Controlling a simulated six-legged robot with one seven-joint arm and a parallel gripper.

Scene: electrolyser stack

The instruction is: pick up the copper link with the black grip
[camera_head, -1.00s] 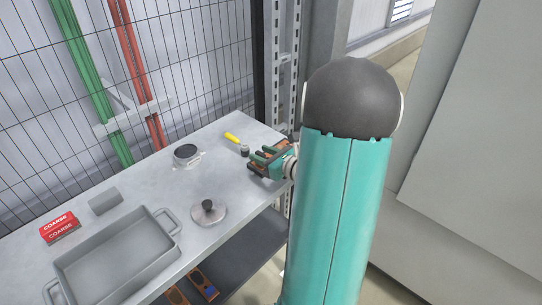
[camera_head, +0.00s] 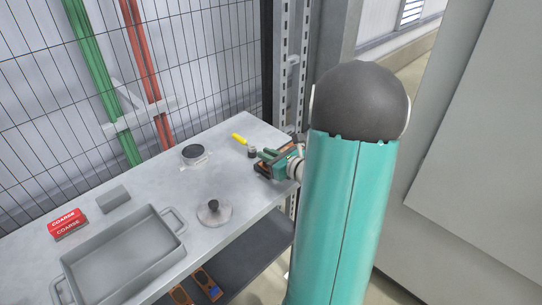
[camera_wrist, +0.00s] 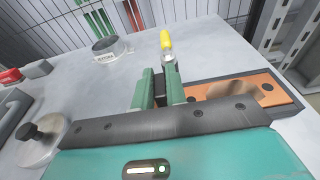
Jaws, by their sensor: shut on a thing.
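My gripper also shows in the head view (camera_head: 268,160), at the far right end of the bench. The left part of the link is hidden behind my fingers. I cannot tell whether the link is clear of the bench.
On the grey bench (camera_head: 165,190) are a grey tray (camera_head: 70,284), a round lidded disc with a black knob (camera_head: 214,213), a dark-topped round piece (camera_head: 193,153), a yellow-handled tool (camera_head: 238,138), red COARSE boxes (camera_head: 66,222) and a grey block (camera_head: 113,198). A lower shelf holds orange bars (camera_head: 207,283).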

